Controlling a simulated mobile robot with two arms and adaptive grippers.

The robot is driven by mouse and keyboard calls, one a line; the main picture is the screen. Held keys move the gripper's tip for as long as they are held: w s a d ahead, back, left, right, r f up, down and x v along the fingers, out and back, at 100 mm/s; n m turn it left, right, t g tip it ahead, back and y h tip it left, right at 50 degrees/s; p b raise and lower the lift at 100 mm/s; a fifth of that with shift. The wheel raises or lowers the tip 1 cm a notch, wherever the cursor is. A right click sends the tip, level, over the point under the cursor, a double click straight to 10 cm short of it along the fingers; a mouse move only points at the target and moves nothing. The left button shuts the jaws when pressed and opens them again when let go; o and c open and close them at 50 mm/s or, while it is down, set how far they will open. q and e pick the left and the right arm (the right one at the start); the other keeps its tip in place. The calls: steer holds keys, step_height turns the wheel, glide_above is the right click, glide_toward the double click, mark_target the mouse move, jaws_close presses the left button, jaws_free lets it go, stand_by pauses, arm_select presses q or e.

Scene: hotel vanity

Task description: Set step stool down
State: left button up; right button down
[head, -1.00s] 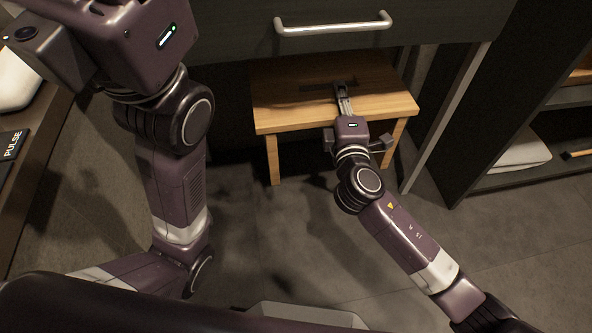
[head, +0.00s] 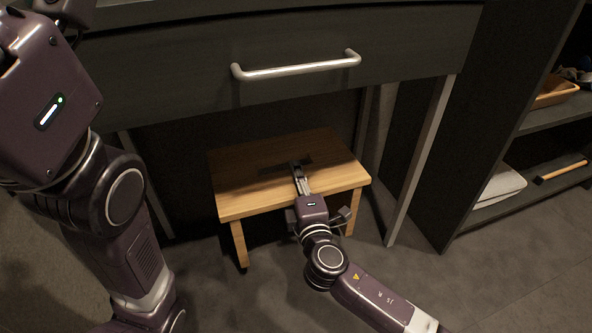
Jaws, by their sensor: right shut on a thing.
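The wooden step stool (head: 250,200) stands upright below the vanity drawer, partly under the vanity. It has a light wood top with a dark slot in the middle, and its front legs show; the back legs are hidden in shadow. My right gripper (head: 297,168) reaches over the front edge and is shut on the stool at the slot in its top. Whether the feet touch the floor is hard to tell. My left arm comes in at the left, and its gripper is outside the picture.
The vanity drawer (head: 180,88) with its silver handle (head: 297,67) hangs above the stool. A metal vanity leg (head: 421,160) stands to the right. Open shelves at the right hold a folded white towel (head: 499,186) and a basket (head: 555,92). The grey floor in front is clear.

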step_height(320, 180, down, 9)
steer(key=b, duration=0.6)
steer(key=shift+r, duration=0.2)
steer(key=c, duration=2.2)
jaws_free()
steer(key=shift+f, duration=0.4)
steer(key=o, duration=0.3)
steer(key=shift+r, duration=0.1)
